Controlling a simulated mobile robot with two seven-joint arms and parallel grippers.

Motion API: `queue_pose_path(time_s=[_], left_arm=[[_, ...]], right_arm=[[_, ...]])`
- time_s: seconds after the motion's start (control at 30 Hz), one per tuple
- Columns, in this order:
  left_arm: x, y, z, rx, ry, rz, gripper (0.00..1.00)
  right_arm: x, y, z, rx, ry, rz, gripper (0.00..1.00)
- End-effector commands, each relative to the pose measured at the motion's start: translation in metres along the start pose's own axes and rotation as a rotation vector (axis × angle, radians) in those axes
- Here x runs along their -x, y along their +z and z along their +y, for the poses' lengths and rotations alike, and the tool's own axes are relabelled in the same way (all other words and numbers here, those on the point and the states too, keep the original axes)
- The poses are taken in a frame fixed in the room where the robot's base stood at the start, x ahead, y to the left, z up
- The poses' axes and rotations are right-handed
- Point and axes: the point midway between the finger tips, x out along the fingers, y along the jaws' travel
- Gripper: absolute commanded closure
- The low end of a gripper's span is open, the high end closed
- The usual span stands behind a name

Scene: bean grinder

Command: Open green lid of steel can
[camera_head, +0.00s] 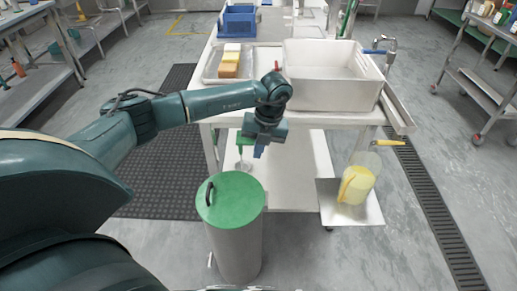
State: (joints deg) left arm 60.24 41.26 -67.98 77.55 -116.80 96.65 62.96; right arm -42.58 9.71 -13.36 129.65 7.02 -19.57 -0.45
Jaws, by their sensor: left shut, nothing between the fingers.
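The steel can (236,248) stands upright on the floor in the lower middle of the head view. Its green lid (235,202) lies flat over its top, with a dark handle (209,194) at the left side of the lid. My left arm reaches in from the left, and its gripper (259,153) points down above and behind the can, apart from the lid. The gripper is shut and empty. My right gripper is not in this view.
A white table with a large white bin (330,85) and a tray with sponges (229,66) stands behind the can. A clear jug with yellow contents (356,184) rests on a metal plate (367,214) at the right. A dark mat (160,185) lies on the left floor.

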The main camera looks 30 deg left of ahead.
Motion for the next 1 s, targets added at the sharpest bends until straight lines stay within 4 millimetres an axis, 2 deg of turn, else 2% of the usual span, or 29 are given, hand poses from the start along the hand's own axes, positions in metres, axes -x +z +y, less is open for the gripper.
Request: queue_pose_path(time_s=[0.5,0.9,1.0], left_arm=[[0.0000,0.0000,0.0001,0.000,0.000,0.000,1.00],[-0.0001,0.0000,0.0001,0.000,0.000,0.000,0.69],[-0.0001,0.0000,0.0001,0.000,0.000,0.000,0.67]], right_arm=[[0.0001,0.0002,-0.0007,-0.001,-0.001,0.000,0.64],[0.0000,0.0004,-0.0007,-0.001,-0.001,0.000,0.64],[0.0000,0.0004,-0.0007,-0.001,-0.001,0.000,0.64]])
